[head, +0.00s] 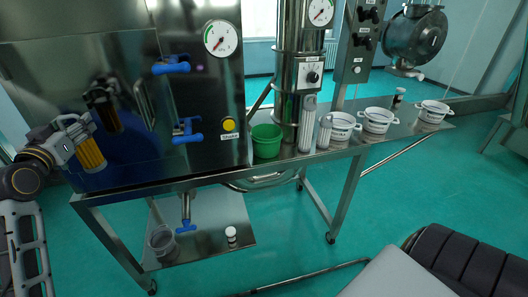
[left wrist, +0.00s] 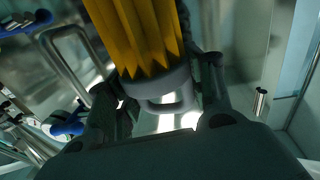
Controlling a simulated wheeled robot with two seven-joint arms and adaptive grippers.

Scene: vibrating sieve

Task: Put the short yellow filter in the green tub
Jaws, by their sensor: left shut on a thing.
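My left gripper (head: 72,134) is at the left of the head view, in front of the steel cabinet. It is shut on the yellow filter (head: 90,154), holding it by its grey end cap with the pleated part hanging down. In the left wrist view the yellow pleats (left wrist: 140,35) and the grey cap with its loop handle (left wrist: 165,102) show between the fingers. The green tub (head: 266,142) stands on the steel table, well to the right of the gripper. No other filter shows inside the visible part of the tub. My right gripper is not in view.
The cabinet (head: 195,90) has blue valves (head: 186,130) and a yellow button (head: 229,124) between filter and tub. Right of the tub stand a steel column (head: 298,70), white filters (head: 307,123) and several white pots (head: 377,121). A lower shelf (head: 205,230) holds a clear beaker.

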